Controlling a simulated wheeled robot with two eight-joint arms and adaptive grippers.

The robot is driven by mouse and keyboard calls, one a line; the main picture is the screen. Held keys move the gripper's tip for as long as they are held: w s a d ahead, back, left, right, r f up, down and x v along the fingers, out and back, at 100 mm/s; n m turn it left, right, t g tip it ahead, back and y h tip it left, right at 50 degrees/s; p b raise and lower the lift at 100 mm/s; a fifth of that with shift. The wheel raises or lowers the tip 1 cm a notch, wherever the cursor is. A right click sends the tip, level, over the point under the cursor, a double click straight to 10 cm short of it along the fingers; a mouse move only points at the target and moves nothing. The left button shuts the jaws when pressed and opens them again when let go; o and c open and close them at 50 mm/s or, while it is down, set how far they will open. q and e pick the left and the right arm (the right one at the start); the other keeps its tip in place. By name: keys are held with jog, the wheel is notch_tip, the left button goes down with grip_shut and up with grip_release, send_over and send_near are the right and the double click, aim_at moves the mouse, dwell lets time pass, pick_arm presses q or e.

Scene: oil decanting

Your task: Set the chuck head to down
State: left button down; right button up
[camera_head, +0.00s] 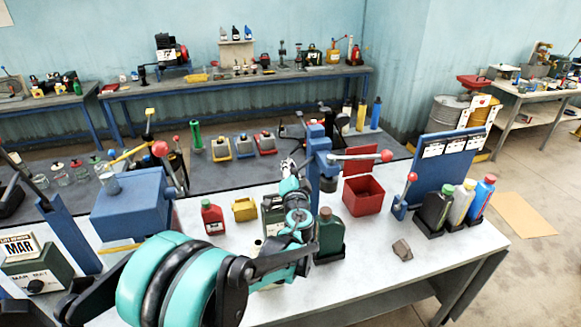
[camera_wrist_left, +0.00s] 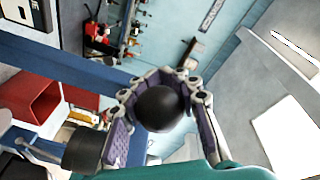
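A blue post with a blue block on top (camera_head: 318,140), which looks like the chuck head's stand, rises at the middle of the white table. A lever with a red ball (camera_head: 386,156) points right from it. My left gripper (camera_head: 290,168) is just left of the post at the height of the block. In the left wrist view its fingers (camera_wrist_left: 160,85) close around a black ball knob (camera_wrist_left: 160,108), one on each side. The knob's stem is hidden. A black cylinder (camera_wrist_left: 86,151) on a grey rod shows beside the left finger. My right gripper is out of view.
A red open bin (camera_head: 363,195) stands right of the post. A dark green bottle (camera_head: 330,232) is close by my left forearm. Several bottles (camera_head: 460,205) stand in holders at the right. The table's front right is mostly clear, with a small brown block (camera_head: 402,250).

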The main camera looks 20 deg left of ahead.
pick_arm(q)
notch_tip(320, 180, down, 11)
jog(key=b, duration=0.8)
jog(key=shift+r, duration=0.2)
jog(key=c, duration=1.1)
grip_release()
jog(key=v, duration=1.2)
